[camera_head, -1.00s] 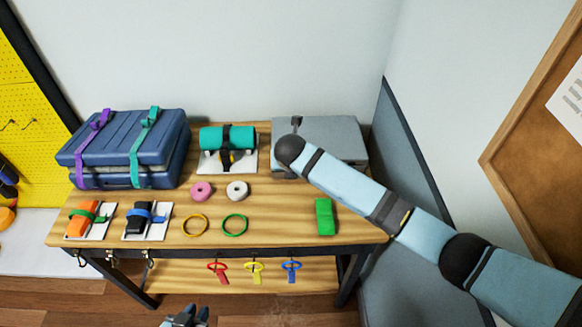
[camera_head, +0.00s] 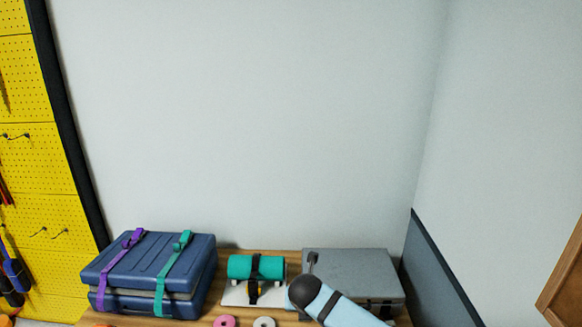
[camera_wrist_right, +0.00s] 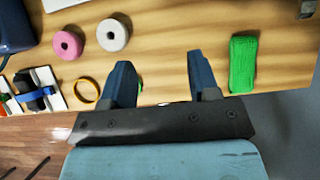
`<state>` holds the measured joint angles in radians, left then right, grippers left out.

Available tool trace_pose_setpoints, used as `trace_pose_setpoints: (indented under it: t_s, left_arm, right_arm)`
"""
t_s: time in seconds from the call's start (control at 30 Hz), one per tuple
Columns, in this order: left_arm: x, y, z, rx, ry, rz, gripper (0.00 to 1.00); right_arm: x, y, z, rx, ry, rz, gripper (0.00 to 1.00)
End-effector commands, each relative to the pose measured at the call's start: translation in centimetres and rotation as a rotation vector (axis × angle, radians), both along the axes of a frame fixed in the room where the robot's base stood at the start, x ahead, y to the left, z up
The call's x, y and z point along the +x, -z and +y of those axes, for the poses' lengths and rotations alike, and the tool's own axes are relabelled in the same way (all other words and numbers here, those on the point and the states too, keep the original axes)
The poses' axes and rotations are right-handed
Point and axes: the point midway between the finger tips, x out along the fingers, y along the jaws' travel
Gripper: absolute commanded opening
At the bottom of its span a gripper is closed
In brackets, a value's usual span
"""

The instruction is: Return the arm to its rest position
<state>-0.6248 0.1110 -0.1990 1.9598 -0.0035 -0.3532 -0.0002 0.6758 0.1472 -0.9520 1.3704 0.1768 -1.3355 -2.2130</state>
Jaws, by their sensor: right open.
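My right arm comes in from the lower right in the head view, its dark joint in front of the grey case (camera_head: 355,268). The right gripper itself is outside that view. In the right wrist view my right gripper (camera_wrist_right: 162,82) is open, with two dark blue fingers apart and nothing held between them. It is over the front part of the wooden table (camera_wrist_right: 185,40). A green ring is mostly hidden behind the fingers. A green block (camera_wrist_right: 243,63) lies to the right, apart from the fingers. My left gripper is not in view.
A blue case (camera_head: 150,272) with purple and teal straps stands at the back left. A teal roll (camera_head: 256,266) is strapped on a white board. A pink roll (camera_wrist_right: 67,44), a white roll (camera_wrist_right: 112,34) and a yellow ring (camera_wrist_right: 86,94) lie left of the gripper.

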Motion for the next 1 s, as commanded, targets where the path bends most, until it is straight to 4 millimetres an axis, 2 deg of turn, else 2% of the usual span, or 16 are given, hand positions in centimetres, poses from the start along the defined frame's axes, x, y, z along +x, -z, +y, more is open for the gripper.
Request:
trace_pose_setpoints:
  t_s: [0.07,0.1,0.27,0.47,0.57,0.77,1.0]
  left_arm:
    - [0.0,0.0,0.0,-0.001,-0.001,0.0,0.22]
    - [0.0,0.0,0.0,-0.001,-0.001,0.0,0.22]
    - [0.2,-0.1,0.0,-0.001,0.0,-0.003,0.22]
    - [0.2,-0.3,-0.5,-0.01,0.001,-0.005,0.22]
    - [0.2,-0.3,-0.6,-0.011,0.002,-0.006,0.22]
    - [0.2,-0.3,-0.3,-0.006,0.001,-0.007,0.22]
    - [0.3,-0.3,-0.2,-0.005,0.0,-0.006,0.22]
  right_arm:
    - [0.0,0.0,0.0,-0.001,0.001,0.0,0.55]
    - [-1.1,1.2,0.2,0.058,0.04,0.009,0.55]
    - [-4.1,3.7,1.1,0.282,0.204,0.025,0.55]
    - [-8.7,7.0,1.3,0.605,0.486,0.073,0.55]
    - [-11.7,8.7,0.7,0.808,0.688,0.11,0.55]
    - [-18.3,11.5,-2.6,1.228,1.167,0.186,0.55]
    - [-26.8,13.2,-9.5,1.676,1.724,0.231,0.55]
